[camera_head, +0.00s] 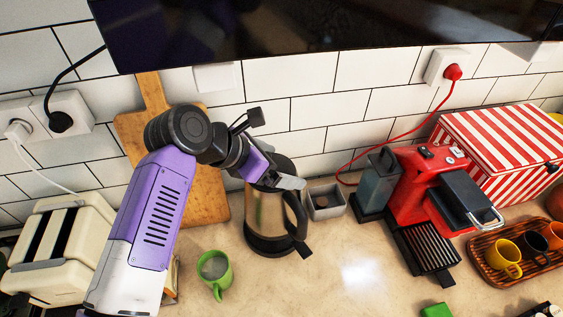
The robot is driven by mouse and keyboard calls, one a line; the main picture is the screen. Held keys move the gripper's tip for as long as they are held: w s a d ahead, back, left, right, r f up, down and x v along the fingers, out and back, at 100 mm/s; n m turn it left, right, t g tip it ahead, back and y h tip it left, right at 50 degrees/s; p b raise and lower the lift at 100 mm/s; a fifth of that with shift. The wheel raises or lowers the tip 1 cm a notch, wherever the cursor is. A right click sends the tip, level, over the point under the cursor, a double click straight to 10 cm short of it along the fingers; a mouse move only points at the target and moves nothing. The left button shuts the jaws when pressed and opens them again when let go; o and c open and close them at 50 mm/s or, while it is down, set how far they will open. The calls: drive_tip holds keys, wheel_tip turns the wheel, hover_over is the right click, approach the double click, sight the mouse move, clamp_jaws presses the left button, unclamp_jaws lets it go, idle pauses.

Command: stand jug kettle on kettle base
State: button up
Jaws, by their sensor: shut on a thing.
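The jug kettle (266,212) has a brownish metallic body and a black handle on its right side. It is upright, or close to it, near the middle of the counter. My gripper (289,183) is at the top of the kettle, shut on it near the upper end of the handle. My arm hides part of the kettle's top. A dark ring shows under the kettle, with a small black piece jutting out at the lower right. I cannot tell whether this is the kettle base or the kettle's own foot, or whether there is a gap.
A green mug (215,272) stands front left of the kettle. A small grey box (326,201) is close on its right, before a red coffee machine (425,185). A wooden board (205,195) leans on the wall behind my arm. A toaster (55,245) stands left.

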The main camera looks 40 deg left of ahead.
sight(248, 191)
drive_tip(key=shift+f+b, duration=1.15)
drive_tip(key=shift+f, duration=1.2)
drive_tip(key=shift+f+b, duration=0.65)
drive_tip(key=shift+b, duration=0.2)
idle(0.4)
drive_tip(key=o, duration=1.7)
drive_tip(key=shift+s+f, duration=0.1)
drive_tip(key=shift+f, duration=0.1)
drive_tip(key=shift+p+v, duration=1.5)
drive_tip(key=shift+v, duration=4.1)
drive_tip(key=shift+r, duration=0.1)
